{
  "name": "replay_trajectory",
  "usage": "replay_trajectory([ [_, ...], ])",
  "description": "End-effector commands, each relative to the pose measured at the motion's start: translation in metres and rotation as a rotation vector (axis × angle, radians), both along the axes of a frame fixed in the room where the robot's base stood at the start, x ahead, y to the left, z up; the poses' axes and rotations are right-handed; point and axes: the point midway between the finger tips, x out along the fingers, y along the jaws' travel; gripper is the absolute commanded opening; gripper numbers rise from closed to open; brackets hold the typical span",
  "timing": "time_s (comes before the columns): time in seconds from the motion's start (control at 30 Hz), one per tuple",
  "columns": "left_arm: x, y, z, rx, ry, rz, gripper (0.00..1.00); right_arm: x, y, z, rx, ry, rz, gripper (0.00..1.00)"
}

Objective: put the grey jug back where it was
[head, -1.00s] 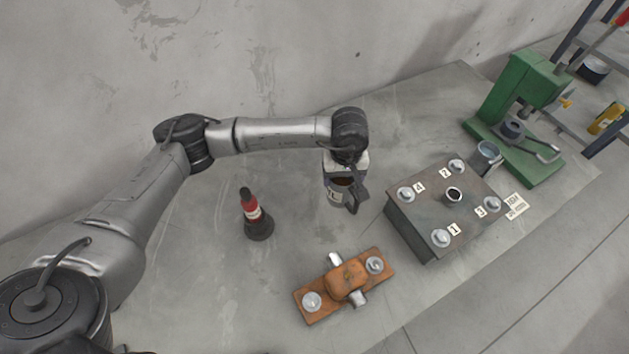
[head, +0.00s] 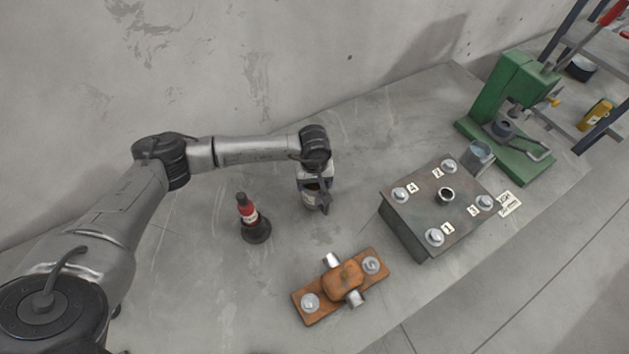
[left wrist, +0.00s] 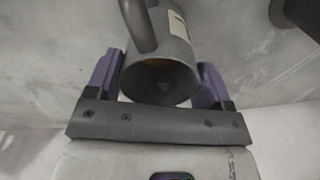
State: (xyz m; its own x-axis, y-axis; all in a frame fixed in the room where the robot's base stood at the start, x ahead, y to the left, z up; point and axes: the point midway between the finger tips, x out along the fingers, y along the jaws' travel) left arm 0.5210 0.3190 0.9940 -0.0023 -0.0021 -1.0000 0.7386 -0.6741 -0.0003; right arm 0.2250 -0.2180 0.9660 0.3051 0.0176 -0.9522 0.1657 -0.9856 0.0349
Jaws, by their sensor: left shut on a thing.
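The grey jug (head: 311,199) has a pale label and a handle, and hangs below the end of my left arm in the head view. My left gripper (head: 314,184) is shut on the jug, between the red-and-black bottle and the metal block. In the left wrist view the jug (left wrist: 177,48) sits between the two purple fingers (left wrist: 160,85), its open mouth towards the camera and its handle at upper left. Something brownish shows inside it. I cannot tell whether its base touches the table. My right gripper is not in view.
A red-and-black bottle (head: 247,213) stands left of the jug. An orange clamp-like fixture (head: 344,278) lies in front. A metal block (head: 420,200) with numbered bolts is to the right, with a grey mug (head: 480,157) and green press (head: 522,95) beyond. The table behind the jug is clear.

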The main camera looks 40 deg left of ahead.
Motion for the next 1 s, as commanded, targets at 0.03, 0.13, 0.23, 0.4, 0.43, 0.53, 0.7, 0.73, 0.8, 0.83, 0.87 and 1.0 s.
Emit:
replay_trajectory([
  [0.03, 0.0006, -0.0001, -0.0014, -0.001, -0.002, 0.001, 0.2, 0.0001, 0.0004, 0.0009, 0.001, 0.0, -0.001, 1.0],
  [0.13, 0.0009, -0.0001, -0.0016, -0.001, -0.004, 0.0, 0.2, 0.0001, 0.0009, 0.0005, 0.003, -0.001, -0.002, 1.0],
  [0.23, 0.0007, -0.0001, -0.0016, 0.0, -0.003, 0.0, 0.2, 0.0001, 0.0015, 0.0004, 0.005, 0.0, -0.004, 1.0],
  [0.4, 0.0007, -0.0001, -0.0059, 0.0, -0.003, 0.0, 0.2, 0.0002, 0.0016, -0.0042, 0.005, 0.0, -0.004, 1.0],
  [0.43, 0.0003, -0.0001, -0.0054, 0.0, -0.001, 0.0, 0.76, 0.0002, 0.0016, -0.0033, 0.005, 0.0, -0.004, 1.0],
  [0.53, 0.0002, -0.0001, -0.0049, 0.0, -0.001, 0.0, 0.86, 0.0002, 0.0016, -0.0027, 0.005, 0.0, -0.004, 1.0],
  [0.7, 0.0002, -0.0001, -0.0048, 0.0, -0.001, 0.0, 1.0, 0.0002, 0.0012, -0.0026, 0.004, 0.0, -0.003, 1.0],
  [0.73, 0.0002, -0.0001, -0.0048, 0.0, -0.001, 0.0, 1.0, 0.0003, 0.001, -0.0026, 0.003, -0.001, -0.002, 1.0],
  [0.8, 0.0002, -0.0001, -0.0048, 0.0, -0.001, 0.0, 1.0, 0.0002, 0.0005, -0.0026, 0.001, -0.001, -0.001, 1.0],
  [0.83, 0.0002, -0.0001, -0.0048, 0.0, -0.001, 0.0, 1.0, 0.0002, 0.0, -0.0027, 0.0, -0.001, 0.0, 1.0],
  [0.87, 0.0002, -0.0001, -0.0048, 0.0, -0.001, 0.0, 1.0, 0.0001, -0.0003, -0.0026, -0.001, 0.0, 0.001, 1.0],
  [1.0, 0.0002, -0.0001, 0.0006, 0.0, -0.001, 0.0, 1.0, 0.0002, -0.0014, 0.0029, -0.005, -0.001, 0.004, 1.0],
])
